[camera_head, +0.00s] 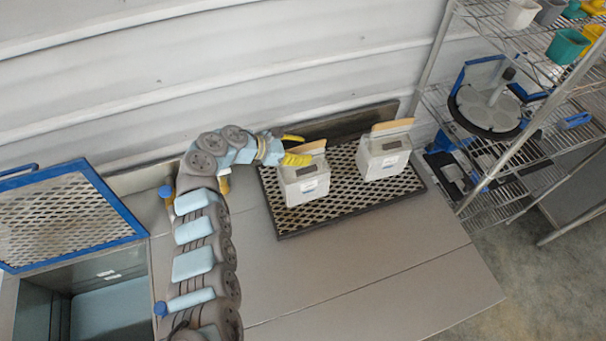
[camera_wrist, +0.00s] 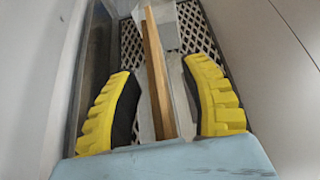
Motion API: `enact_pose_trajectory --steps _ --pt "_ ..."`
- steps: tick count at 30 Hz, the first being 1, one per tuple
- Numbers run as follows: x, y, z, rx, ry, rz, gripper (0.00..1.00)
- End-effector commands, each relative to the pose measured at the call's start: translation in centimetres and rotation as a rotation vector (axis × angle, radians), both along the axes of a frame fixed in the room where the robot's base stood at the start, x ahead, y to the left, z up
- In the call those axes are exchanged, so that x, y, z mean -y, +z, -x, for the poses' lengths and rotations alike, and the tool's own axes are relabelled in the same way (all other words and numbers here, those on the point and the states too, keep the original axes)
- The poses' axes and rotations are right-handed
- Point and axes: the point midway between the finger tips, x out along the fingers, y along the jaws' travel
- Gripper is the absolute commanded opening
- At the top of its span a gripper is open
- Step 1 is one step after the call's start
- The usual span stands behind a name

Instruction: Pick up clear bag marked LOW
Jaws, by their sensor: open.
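Two pale, box-shaped bags stand upright on a black-framed mesh tray (camera_head: 325,217), each with a tan strip along its top. The nearer bag (camera_head: 306,186) is on the left of the tray and the farther bag (camera_head: 384,158) is on the right. Both have small labels, too small to read, so I cannot tell which is marked LOW. My gripper (camera_head: 296,149) is open at the top of the left bag. In the wrist view, its yellow fingers (camera_wrist: 163,105) are spread on either side of the tan strip (camera_wrist: 157,80), apart from it.
A dark board (camera_head: 345,121) stands along the tray's back edge, near the wall. A hopper with a blue-framed mesh lid (camera_head: 75,217) stands open at the left. A wire shelf (camera_head: 500,150) with pots is at the right. The grey table front (camera_head: 390,262) is clear.

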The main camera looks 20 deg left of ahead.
Motion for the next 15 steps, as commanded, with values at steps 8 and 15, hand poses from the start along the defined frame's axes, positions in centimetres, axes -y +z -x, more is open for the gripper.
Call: enact_pose_trajectory --steps 8,15 --pt "0.28 -0.2 -0.29 0.001 0.001 -0.001 0.46" --pt "0.28 -0.19 -0.3 0.001 0.001 -0.001 0.0"
